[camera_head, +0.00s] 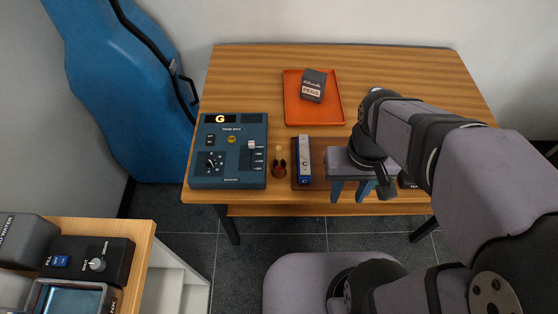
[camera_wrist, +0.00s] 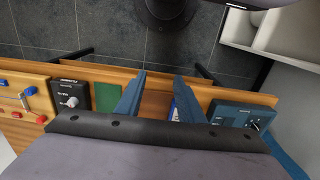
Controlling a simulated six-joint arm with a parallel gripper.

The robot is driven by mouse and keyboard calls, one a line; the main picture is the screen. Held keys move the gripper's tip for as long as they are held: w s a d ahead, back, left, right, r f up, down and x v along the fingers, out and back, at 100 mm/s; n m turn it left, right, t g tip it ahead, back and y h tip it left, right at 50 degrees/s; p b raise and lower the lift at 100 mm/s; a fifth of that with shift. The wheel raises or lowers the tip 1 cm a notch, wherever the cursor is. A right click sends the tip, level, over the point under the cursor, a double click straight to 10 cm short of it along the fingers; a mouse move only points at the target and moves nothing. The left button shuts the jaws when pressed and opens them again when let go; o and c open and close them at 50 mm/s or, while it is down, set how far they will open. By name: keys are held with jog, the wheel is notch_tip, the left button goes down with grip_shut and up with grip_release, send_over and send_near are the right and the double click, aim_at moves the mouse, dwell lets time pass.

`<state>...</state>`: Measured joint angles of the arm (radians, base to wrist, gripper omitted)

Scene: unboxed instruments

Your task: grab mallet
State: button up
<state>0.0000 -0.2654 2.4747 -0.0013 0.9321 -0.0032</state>
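I cannot make out a mallet in either view; my arm and gripper hide part of the table's front right. My gripper (camera_head: 360,192) is over the front edge of the wooden table, with its two blue fingers apart. A bar marked C (camera_head: 304,158) lies on a brown wooden base just left of my gripper. A small dark and red item with a wooden top (camera_head: 279,162) stands left of that bar; I cannot tell what it is.
A blue tone box (camera_head: 229,170) stands at the table's front left. An orange tray (camera_head: 331,113) holds a dark pegs box (camera_head: 312,85). The wrist view shows a green pad (camera_wrist: 108,97), a black knob box (camera_wrist: 72,92) and a board with coloured parts (camera_wrist: 22,88).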

jog(key=n, duration=0.2)
jog(key=n+t+h+b, duration=0.5)
jog(key=n+t+h, duration=0.8)
jog(key=n, duration=1.2)
send_over(279, 160)
jog(key=s+a, duration=0.2)
jog(key=a, duration=0.1)
jog(key=f, duration=0.9)
jog(key=shift+w+d, duration=0.2)
jog(key=shift+w, duration=0.15)
jog(key=shift+p+x, duration=1.65)
jog(key=shift+x, duration=2.05)
